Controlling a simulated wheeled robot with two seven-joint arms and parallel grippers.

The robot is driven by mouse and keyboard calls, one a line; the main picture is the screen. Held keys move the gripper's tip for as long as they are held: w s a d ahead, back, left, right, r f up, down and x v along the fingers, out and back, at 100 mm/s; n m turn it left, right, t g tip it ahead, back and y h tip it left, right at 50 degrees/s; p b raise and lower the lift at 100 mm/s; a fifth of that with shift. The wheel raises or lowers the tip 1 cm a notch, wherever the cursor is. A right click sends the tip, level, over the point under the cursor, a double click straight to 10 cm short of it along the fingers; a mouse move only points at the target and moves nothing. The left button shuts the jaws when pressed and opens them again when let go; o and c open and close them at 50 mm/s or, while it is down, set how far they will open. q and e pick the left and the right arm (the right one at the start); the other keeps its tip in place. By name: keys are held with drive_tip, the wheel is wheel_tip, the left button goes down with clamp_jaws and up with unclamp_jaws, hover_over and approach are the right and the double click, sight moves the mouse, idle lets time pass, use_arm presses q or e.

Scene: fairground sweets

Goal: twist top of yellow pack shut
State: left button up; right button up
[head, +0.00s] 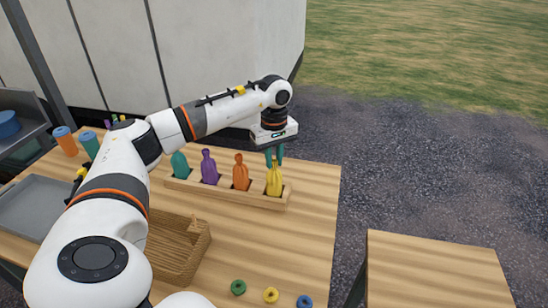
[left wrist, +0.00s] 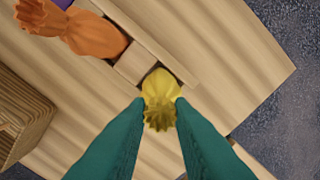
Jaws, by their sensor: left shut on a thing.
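The yellow pack (head: 274,182) stands upright in the right-hand slot of a wooden rack (head: 230,193). My left gripper (head: 274,155) comes down from above, its teal fingers shut on the top of the yellow pack. In the left wrist view the two fingertips (left wrist: 160,108) press on either side of the gathered top of the yellow pack (left wrist: 160,88). My right gripper is not in view.
Orange (head: 240,172), purple (head: 208,167) and teal (head: 180,165) packs stand in the same rack. A wooden basket (head: 178,250) and green (head: 238,287), yellow (head: 271,295) and blue (head: 304,301) rings lie nearer. A grey tray (head: 35,205) is at left.

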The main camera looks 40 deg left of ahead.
use_arm(q)
drive_tip(key=m, duration=0.9)
drive_tip(key=shift+m, duration=0.3)
drive_tip(key=o, duration=0.6)
drive_tip(key=shift+o, duration=0.2)
drive_tip(key=shift+r+p, duration=1.8)
drive_tip(key=shift+r, duration=0.8)
drive_tip(key=shift+f, duration=0.1)
